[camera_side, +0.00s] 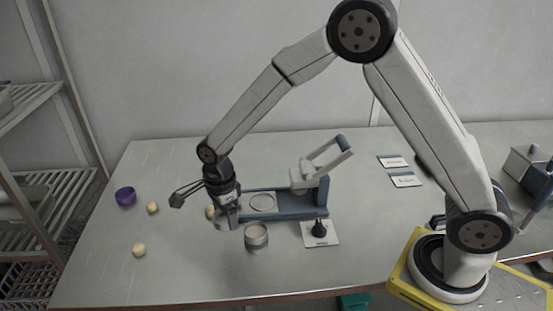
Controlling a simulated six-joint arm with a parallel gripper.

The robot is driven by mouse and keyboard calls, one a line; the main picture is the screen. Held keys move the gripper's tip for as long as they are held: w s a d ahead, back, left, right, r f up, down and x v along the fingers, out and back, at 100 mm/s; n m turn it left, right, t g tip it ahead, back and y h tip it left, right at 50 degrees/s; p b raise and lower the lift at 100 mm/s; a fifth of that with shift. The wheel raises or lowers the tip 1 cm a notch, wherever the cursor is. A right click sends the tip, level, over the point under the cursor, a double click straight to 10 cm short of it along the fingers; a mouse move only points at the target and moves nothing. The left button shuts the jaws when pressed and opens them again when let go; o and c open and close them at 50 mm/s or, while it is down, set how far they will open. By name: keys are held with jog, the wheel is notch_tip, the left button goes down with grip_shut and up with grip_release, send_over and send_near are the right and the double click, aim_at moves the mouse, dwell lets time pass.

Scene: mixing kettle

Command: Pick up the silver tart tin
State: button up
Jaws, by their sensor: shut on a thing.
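My gripper (231,221) points down at the left end of the blue-grey press. It is shut on a small silver round thing, which looks like the silver tart tin (219,224). The fingers hide much of the tin, and I cannot tell whether it still touches the table. A second silver, round, straight-sided container (256,238) stands upright on the table just right of my gripper.
The blue-grey press (318,198) with a raised white lever stands right of my gripper. A black tamper-like tool (320,229) stands on a white card.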

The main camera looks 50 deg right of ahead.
jog(key=s+d+r, duration=0.2)
jog(key=s+r, duration=0.4)
jog(key=s, duration=0.4)
jog(key=shift+s+d+r, duration=0.15)
jog(key=shift+s, duration=0.15)
dwell(0.5)
jog(key=w+d+f, duration=0.3)
jog(key=w+d, duration=0.9)
jog(key=shift+f, duration=0.35)
jog(key=shift+d+f, duration=0.1)
jog(key=shift+f, duration=2.8)
